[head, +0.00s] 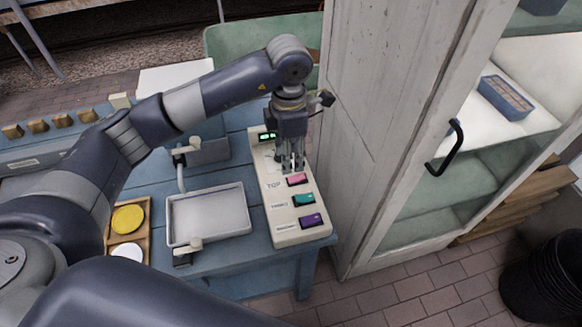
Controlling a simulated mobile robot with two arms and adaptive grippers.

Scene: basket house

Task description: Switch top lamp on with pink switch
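A cream switch box (280,213) stands at the right end of the blue table. On it are a pink switch (297,180) beside the label "TOP", a teal switch (303,199) and a purple switch (312,221). My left gripper (293,168) points down just behind the pink switch, its fingers close together with nothing seen between them. I cannot tell whether the fingertips touch the switch or the box. A small green-lit display (267,136) shows at the box's far end. I cannot make out a top lamp. My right gripper is not in view.
A grey tray (208,214) lies left of the box on the blue table (243,257). A wooden holder with a yellow disc (128,218) and a white disc is further left. A tall white cabinet (367,120) with a black handle (447,150) stands close on the right.

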